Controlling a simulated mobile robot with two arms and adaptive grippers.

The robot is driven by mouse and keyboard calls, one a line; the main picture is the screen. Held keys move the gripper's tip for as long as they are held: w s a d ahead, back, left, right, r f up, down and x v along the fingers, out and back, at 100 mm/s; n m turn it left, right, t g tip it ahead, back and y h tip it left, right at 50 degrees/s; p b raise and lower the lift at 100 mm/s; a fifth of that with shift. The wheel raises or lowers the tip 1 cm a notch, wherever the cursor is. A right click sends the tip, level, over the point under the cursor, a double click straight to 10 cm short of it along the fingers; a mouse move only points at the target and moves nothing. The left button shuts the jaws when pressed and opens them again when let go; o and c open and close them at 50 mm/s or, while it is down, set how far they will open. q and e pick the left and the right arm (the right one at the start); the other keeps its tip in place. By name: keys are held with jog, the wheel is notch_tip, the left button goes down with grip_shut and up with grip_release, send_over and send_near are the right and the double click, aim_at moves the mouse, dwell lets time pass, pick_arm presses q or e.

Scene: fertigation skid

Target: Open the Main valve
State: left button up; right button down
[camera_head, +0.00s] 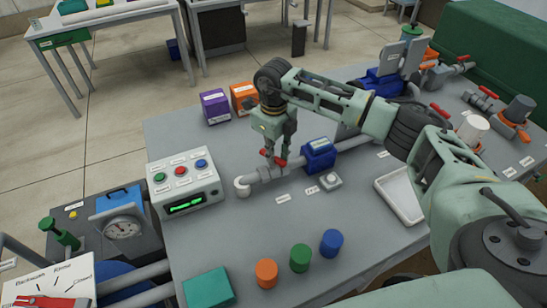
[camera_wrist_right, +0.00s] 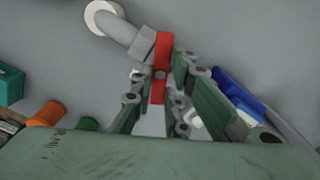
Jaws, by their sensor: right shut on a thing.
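The valve with a red handle (camera_head: 281,162) sits on a grey pipe (camera_head: 262,176) in the middle of the table. I take it as the Main valve, but the small tags near it are too small to read. My right gripper (camera_head: 273,151) comes down from above and is shut on the red handle. The fingers partly hide the handle and valve body. My left gripper is in neither view.
A control box (camera_head: 184,183) with coloured buttons stands left of the pipe end. A blue meter (camera_head: 318,155) sits on the pipe just right of the gripper. Orange, green and blue cylinders (camera_head: 300,258) stand in front. A white tray (camera_head: 398,198) lies to the right.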

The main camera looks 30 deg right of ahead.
jog(key=n+b, duration=0.2)
jog(key=n, duration=0.1)
jog(key=n+b, duration=0.2)
jog(key=n, duration=0.1)
jog(key=shift+w+d+f+n, duration=0.1)
jog(key=shift+d+n, duration=0.05)
jog(key=shift+n, duration=0.15)
jog(key=n+b, duration=0.2)
jog(key=n, duration=0.1)
jog(key=shift+w+r+n+b, duration=0.15)
jog(key=shift+n+b, duration=0.5)
jog(key=shift+n, duration=0.95)
jog(key=shift+r, duration=0.1)
jog(key=c, duration=1.7)
grip_release()
notch_tip(320, 180, up, 12)
jog(key=shift+f, duration=0.1)
